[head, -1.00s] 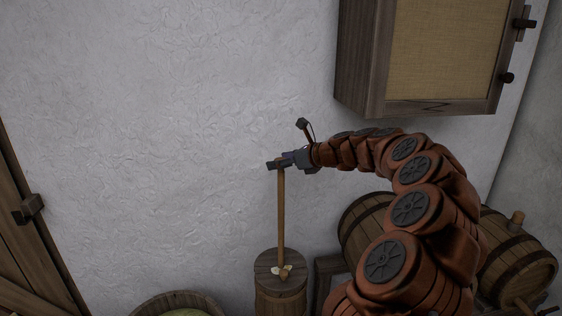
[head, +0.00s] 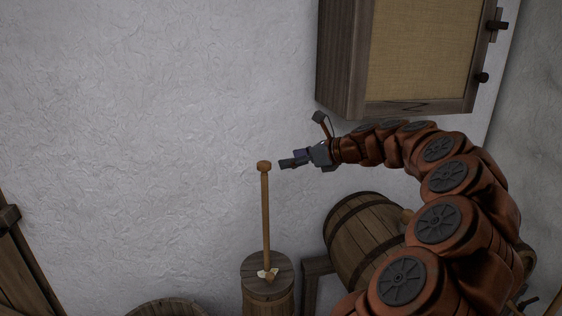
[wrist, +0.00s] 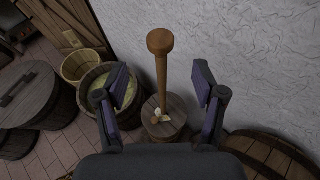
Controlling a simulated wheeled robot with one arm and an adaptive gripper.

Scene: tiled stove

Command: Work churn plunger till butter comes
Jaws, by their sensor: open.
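The wooden churn (head: 267,296) stands by the white wall, low in the head view. Its plunger (head: 266,215) rises upright from the lid and ends in a round knob. Pale yellowish pieces, which look like butter, lie on the lid around the base of the plunger (wrist: 163,118). My gripper (head: 283,163) is open and empty, just right of the plunger's top and apart from it. In the wrist view the plunger (wrist: 161,75) stands beyond and between my two spread fingers (wrist: 160,100); the churn lid shows below it.
A barrel (head: 365,240) lies to the right of the churn, beneath my arm. A wall cabinet (head: 415,55) hangs above my arm. A tub with greenish contents (wrist: 108,90), a smaller bucket (wrist: 82,67) and a lidded barrel (wrist: 28,95) stand left in the wrist view.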

